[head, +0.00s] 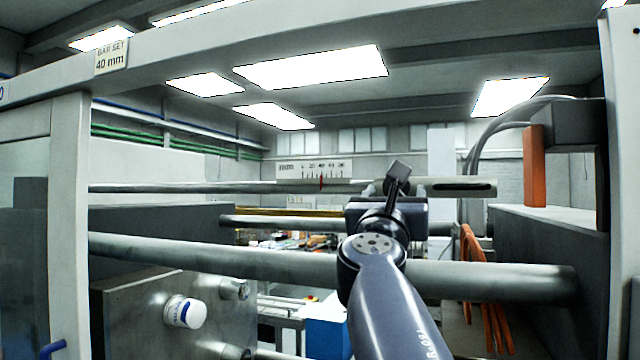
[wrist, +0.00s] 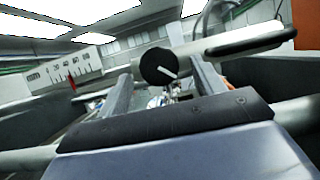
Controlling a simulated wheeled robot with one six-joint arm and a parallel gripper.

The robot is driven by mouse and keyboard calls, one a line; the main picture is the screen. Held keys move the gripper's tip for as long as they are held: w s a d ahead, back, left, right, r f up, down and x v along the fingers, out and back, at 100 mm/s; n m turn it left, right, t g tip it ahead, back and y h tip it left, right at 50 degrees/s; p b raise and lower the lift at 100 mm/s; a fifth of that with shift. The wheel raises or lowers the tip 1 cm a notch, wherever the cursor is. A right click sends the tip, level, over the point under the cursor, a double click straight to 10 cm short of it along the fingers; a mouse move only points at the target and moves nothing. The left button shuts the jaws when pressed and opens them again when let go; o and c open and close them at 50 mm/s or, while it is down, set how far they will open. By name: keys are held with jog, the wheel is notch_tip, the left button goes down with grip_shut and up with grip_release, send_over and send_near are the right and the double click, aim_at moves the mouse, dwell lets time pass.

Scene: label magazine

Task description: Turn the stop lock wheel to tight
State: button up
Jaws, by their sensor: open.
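The stop lock wheel (wrist: 157,66) is a round black knob with a white mark on its face, seen in the wrist view at the end of a grey bar. The white mark slants down to the right. My gripper (wrist: 161,72) is open, with one finger to each side of the wheel in the picture. I cannot tell how far beyond the fingertips the wheel is.
A scale plate (head: 312,169) with a red pointer (head: 321,183) near its middle is left of the wheel. A label (head: 111,57) on the frame reads "BAR SET 40 mm". Thick horizontal bars (head: 210,254) cross below my gripper. Orange hoses (head: 480,290) hang at right.

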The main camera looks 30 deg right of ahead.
jog(key=shift+x, duration=0.9)
jog(key=shift+c, duration=0.2)
jog(key=c, duration=1)
jog(key=shift+o, duration=0.2)
